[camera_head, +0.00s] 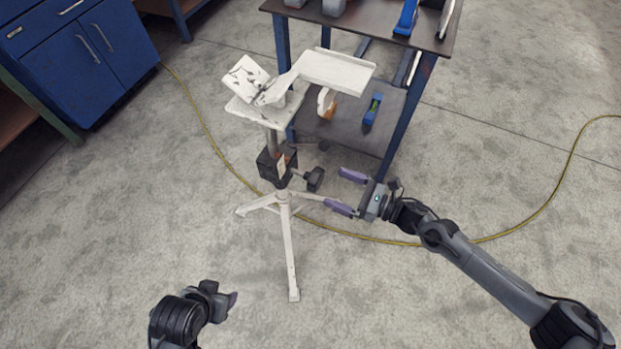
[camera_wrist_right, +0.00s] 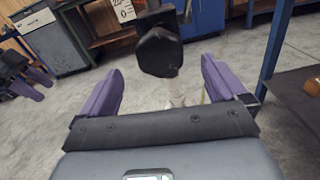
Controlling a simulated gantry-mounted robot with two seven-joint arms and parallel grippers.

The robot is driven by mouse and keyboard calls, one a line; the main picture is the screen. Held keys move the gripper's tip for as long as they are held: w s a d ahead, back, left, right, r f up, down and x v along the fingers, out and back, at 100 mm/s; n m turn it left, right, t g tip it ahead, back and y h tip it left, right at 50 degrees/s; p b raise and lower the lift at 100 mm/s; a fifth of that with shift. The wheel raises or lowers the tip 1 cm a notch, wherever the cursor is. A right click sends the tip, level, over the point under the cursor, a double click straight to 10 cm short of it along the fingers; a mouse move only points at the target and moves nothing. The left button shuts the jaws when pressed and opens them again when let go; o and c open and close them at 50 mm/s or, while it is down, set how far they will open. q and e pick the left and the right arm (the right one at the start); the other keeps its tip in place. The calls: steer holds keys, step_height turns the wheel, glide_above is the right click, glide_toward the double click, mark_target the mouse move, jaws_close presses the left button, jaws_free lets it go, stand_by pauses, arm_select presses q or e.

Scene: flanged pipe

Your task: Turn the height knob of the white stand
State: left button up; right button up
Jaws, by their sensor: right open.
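The white stand (camera_head: 286,235) stands upright on tripod legs, with a scuffed white top plate and a black clamp block (camera_head: 270,165) on its post. The black height knob (camera_head: 315,178) sticks out to the right of the block. It also shows in the right wrist view (camera_wrist_right: 159,52), ahead of and between the fingers. My right gripper (camera_head: 347,191) is open, its purple fingers pointing at the knob from the right, apart from it and empty.
A dark-topped table with blue legs (camera_head: 404,125) stands right behind the stand, with a blue level (camera_head: 373,108) on its lower shelf. A yellow cable (camera_head: 385,241) runs along the floor behind the stand. Blue cabinets (camera_head: 85,55) are at upper left. The front floor is clear.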

mark_target(310, 177)
steer(key=b+x, duration=0.3)
steer(key=x, duration=0.6)
steer(key=c, duration=1)
steer(key=shift+m, duration=0.3)
